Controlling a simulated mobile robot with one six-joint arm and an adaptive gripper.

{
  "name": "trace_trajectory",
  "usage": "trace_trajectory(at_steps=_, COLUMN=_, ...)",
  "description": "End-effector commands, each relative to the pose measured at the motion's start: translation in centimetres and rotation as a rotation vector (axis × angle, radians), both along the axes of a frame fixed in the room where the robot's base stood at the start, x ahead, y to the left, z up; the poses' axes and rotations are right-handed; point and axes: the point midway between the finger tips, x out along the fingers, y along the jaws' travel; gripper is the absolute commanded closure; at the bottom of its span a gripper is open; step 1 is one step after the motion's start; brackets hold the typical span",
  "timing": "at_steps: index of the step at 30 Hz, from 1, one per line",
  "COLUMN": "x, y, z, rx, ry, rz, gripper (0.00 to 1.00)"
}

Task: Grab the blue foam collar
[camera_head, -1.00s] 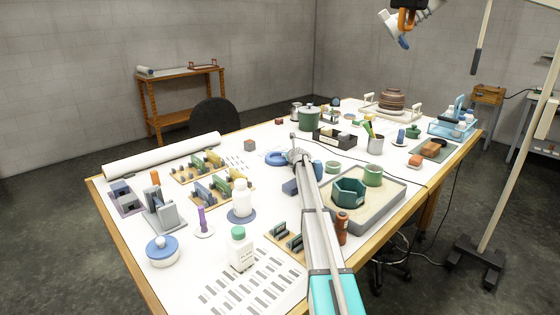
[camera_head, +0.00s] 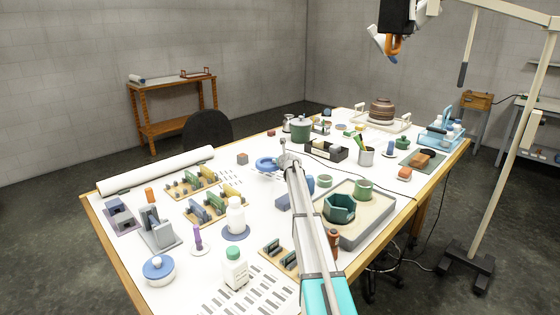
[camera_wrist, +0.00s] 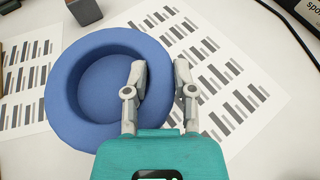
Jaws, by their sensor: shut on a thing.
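The blue foam collar (camera_wrist: 77,108) is a thick round ring with a recessed middle. It fills the left half of the wrist view and lies near the table's middle in the head view (camera_head: 266,163). My gripper (camera_wrist: 160,74) is shut on the collar's right side. One finger is inside the ring and the other is outside it, with the blue wall between them. In the head view my gripper (camera_head: 287,158) is at the collar's right edge. The collar seems to be a little above the table, but the gap is hard to see.
Printed sheets with grey bars (camera_wrist: 225,90) lie under and beside the collar. A dark cable (camera_wrist: 292,36) runs at the right. A black tray (camera_head: 325,153) and a green pot (camera_head: 300,130) stand farther back.

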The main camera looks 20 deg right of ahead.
Motion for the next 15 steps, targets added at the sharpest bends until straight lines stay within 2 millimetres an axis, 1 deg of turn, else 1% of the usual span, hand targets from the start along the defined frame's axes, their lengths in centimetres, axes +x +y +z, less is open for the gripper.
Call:
trace_trajectory(at_steps=1, x=-0.6, y=0.5, z=1.3, rx=-0.001, ry=0.0, rz=0.0, gripper=0.98)
trace_trajectory(at_steps=9, x=-2.3, y=2.6, z=4.5, rx=0.0, ry=0.0, rz=0.0, gripper=0.98)
trace_trajectory(at_steps=12, x=-4.0, y=4.5, z=5.3, rx=0.001, ry=0.0, rz=0.002, gripper=0.98)
trace_trajectory(at_steps=15, x=-5.2, y=5.9, z=6.1, rx=-0.001, ry=0.0, rz=0.001, gripper=0.98)
